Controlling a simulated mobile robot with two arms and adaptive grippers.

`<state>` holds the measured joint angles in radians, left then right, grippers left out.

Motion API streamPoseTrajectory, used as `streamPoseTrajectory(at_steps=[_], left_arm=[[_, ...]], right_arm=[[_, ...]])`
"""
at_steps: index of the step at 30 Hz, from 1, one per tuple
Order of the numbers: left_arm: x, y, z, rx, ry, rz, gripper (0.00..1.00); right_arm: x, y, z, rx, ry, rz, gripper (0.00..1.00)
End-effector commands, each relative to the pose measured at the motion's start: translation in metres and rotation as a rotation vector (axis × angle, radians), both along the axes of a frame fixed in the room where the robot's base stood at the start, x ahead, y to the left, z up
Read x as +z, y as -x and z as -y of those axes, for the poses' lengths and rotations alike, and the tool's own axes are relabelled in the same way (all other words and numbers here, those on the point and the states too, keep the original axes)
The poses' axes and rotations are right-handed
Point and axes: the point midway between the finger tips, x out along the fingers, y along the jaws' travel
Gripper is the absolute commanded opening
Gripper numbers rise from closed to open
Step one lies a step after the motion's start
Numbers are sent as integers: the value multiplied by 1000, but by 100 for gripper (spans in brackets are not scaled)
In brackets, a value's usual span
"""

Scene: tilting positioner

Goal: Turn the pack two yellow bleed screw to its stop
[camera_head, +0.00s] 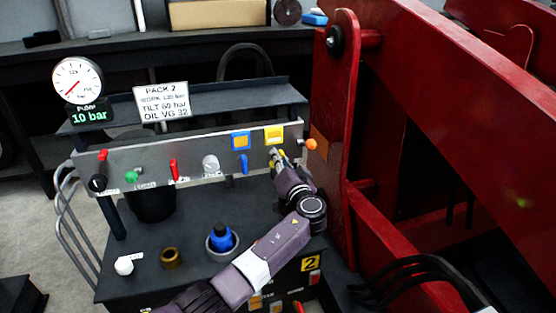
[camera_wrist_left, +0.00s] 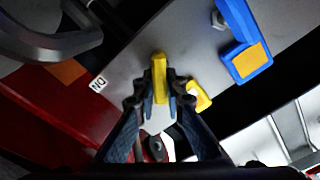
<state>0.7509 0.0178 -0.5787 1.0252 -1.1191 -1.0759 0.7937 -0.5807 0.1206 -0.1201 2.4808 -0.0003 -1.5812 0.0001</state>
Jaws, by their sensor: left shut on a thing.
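The pack two panel (camera_head: 205,165) is a silver strip with a row of valves and knobs. At its right end a yellow square tag (camera_head: 274,134) marks the yellow bleed screw, which my left gripper mostly hides in the head view. In the left wrist view the yellow bleed screw's handle (camera_wrist_left: 159,78) stands between the two fingers of my left gripper (camera_wrist_left: 159,98), which are shut on it. My left gripper also shows in the head view (camera_head: 278,160), at the panel's face below the yellow tag. My right gripper is in neither view.
A blue tag (camera_head: 240,141) and blue handle (camera_head: 244,164) sit just left of the yellow one. The red steel frame (camera_head: 345,150) stands close on the right. The gauge display (camera_head: 90,116) reads 10 bar.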

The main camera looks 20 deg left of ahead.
Motion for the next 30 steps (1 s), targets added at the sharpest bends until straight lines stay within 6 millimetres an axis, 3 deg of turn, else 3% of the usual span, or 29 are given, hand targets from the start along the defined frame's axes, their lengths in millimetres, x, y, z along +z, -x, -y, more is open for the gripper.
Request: streamPoseTrajectory(at_steps=[18, 30], left_arm=[[-3, -2, 2, 1, -479, -325, 0], [-6, -2, 3, 0, -698, -472, 0]], right_arm=[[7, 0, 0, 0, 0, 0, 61], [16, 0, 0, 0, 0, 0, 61]])
